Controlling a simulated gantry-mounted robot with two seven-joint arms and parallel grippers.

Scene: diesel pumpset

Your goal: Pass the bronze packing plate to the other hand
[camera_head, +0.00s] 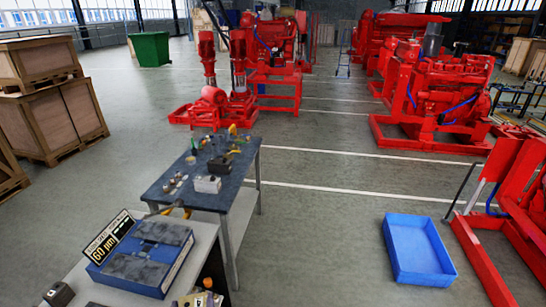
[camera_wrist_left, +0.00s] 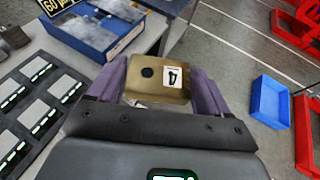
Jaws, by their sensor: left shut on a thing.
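The bronze packing plate (camera_wrist_left: 150,92) is a flat gold-brown piece with a dark round hole and a white label marked 4. It shows clearly in the left wrist view. My left gripper (camera_wrist_left: 158,82) is shut on it, with one purple finger at each side edge. The plate is held near the front bench, nearer than the blue case and to its right. My right gripper is in neither view.
The blue case (camera_head: 160,262) lies on the front bench beside a black 60 µm sign (camera_head: 108,234). Black trays (camera_wrist_left: 42,122) with pale inserts lie left in the wrist view. A dark bench (camera_head: 172,196) with small parts stands beyond. A blue bin (camera_head: 418,250) sits on open floor.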

